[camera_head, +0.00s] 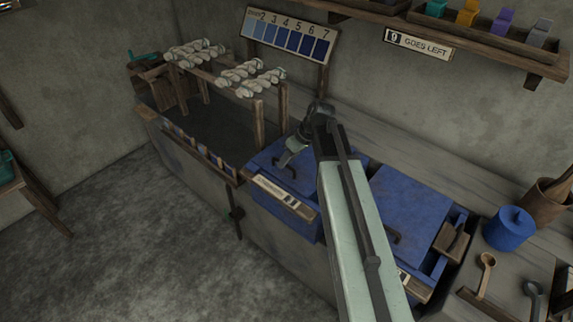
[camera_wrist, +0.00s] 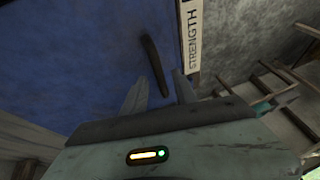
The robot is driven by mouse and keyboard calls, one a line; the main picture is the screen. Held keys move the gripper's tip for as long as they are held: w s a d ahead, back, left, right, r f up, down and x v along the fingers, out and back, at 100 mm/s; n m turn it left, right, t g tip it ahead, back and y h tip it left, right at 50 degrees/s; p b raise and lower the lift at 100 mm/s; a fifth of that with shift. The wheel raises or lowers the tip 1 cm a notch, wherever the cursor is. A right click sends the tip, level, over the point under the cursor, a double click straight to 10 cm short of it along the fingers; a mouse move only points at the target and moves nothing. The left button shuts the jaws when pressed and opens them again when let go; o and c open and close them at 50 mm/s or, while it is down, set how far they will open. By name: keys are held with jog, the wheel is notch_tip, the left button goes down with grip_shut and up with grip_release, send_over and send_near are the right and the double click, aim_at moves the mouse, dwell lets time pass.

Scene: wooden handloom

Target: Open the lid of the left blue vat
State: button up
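The left blue vat's lid (camera_head: 265,160) lies flat and looks closed, with a dark bar handle (camera_head: 287,171) near its front edge. My gripper (camera_head: 284,160) is over this lid, close to the handle. In the wrist view, the blue lid (camera_wrist: 75,60) fills the left and middle. The dark handle (camera_wrist: 153,62) points down between my two spread fingertips, and my gripper (camera_wrist: 160,80) is open. I cannot tell whether the fingers touch the handle. My arm hides part of the lid's right side in the head view.
The right vat's blue lid (camera_head: 410,208) is flat, with its own dark handle. A rack with white yarn skeins (camera_head: 250,78) stands over an open trough at left. A numbered blue shade board (camera_head: 289,38) stands behind. A blue pot (camera_head: 509,229) sits at right.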

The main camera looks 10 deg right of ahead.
grip_shut()
jog(key=shift+r, duration=0.1)
dwell(1.2)
